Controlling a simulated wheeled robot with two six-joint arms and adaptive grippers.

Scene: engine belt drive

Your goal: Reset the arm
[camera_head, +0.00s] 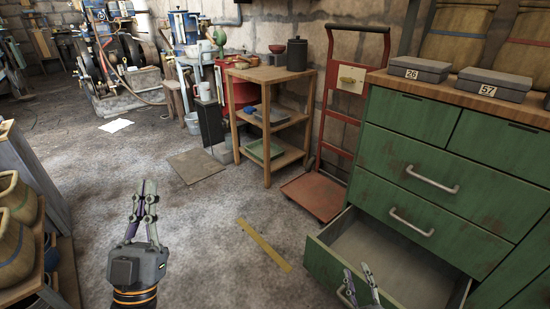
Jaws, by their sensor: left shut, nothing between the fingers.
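My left gripper (145,185) is in the lower left of the head view, pointing up over the bare floor. It is shut and empty, apart from any object. My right gripper (356,268) shows only at the bottom edge, in front of the opened drawer (330,257) of the green cabinet (420,152). Two of its fingers show, but most of it is cut off by the frame, so its jaw state is unclear. I cannot tell whether it touches the drawer.
The drawer stands pulled out and looks empty inside. Grey boxes (419,69) lie on the cabinet top. A red hand truck (315,195) and a wooden shelf table (266,76) stand behind. A yellow strip (263,245) lies on the floor. The middle floor is mostly clear.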

